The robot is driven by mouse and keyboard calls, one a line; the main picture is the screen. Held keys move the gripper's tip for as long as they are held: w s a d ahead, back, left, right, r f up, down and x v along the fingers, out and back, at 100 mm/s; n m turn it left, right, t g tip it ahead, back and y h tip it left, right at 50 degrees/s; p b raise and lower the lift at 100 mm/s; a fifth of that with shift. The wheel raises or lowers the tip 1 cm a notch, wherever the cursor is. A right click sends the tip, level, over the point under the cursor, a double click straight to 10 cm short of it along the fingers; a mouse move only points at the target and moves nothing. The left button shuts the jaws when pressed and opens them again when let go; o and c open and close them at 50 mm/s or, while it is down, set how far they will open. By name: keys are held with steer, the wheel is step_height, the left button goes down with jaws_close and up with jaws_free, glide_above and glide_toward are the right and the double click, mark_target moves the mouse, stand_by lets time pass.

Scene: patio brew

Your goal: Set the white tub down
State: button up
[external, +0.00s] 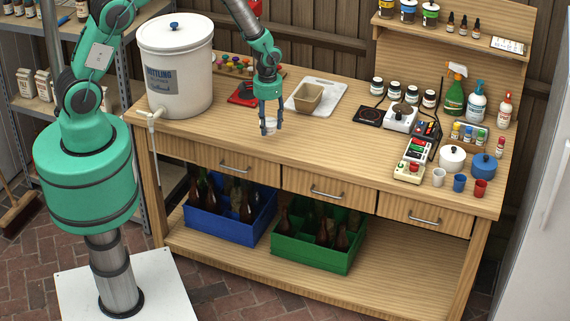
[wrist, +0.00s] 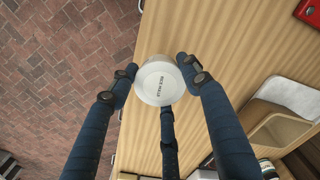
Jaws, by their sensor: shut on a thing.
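The white tub (wrist: 159,82) is small and round, with dark lettering on its pale lid. My gripper (external: 270,128) is shut on it, with fingers on both sides and a third finger below it in the wrist view. In the external view the tub (external: 270,123) shows partly between the fingers, near the front edge of the wooden workbench (external: 335,143). The tub looks upright. I cannot tell whether its base touches the bench top.
A tan open box (external: 308,97) on a white board (external: 329,90) stands right of my gripper. A large white bucket (external: 178,75) with a tap stands left. A red scale (external: 243,97) lies behind. Bare bench lies right of the gripper along the front.

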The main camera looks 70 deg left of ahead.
steer(key=shift+m, duration=0.7)
steer(key=s+a, duration=0.2)
steer(key=s, duration=0.1)
steer(key=s+a, duration=0.2)
steer(key=s, duration=0.1)
steer(key=s+a, duration=0.2)
steer(key=s, duration=0.1)
steer(key=shift+s+a, duration=0.35)
steer(key=shift+a, duration=0.05)
steer(key=w+a, duration=0.1)
steer(key=w, duration=0.4)
steer(key=w+a+f, duration=0.1)
steer(key=w, duration=0.4)
steer(key=w+a, duration=0.1)
steer(key=w, duration=0.4)
steer(key=shift+w+a+f+p, duration=0.25)
steer(key=shift+w+a+p, duration=0.1)
steer(key=shift+a, duration=0.05)
steer(key=shift+f, duration=1.75)
steer(key=shift+f, duration=0.2)
steer(key=o, duration=1)
steer(key=shift+r, duration=0.25)
